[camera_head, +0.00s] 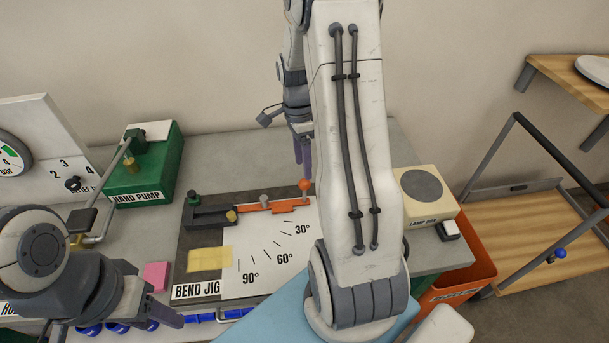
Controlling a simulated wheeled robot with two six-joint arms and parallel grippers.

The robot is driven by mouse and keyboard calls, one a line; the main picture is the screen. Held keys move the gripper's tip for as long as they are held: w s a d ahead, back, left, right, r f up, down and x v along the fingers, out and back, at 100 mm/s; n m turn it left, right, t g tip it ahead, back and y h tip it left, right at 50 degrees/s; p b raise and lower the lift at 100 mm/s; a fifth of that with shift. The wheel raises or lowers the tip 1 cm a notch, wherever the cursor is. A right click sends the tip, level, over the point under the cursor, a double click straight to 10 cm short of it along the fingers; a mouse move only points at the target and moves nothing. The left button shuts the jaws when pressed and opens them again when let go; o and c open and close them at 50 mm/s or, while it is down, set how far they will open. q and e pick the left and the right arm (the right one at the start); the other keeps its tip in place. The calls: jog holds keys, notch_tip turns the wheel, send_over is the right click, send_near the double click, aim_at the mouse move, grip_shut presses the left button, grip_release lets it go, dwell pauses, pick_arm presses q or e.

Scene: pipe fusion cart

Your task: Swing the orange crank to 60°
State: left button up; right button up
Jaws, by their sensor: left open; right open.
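The orange crank (285,205) lies on the bend jig (208,267), pointing right and slightly up from its brass pivot, above the 30° mark. Its orange ball knob (305,185) is at the right end. The white dial shows 30°, 60° and 90° marks fanning down and left. My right gripper (302,163) is open and points down just behind the knob; I cannot tell whether it touches. My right arm hides the dial's right side. My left gripper (165,314) is open at the lower left, away from the crank.
A green hand pump (146,170) and a gauge panel (45,150) stand at the left. A pink block (156,275) and a yellow pad (209,259) lie near the jig. A cream lamp box (425,193) and an orange bin (470,276) are at the right.

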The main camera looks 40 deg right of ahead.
aim_at(304, 179)
jog(key=shift+s+a+f+p, duration=0.1)
jog(key=shift+s+f+p, duration=0.15)
jog(key=shift+f, duration=1.15)
jog(key=shift+s+a+f+p, duration=0.15)
jog(key=shift+s+f, duration=0.1)
jog(key=shift+f, duration=1.1)
grip_shut()
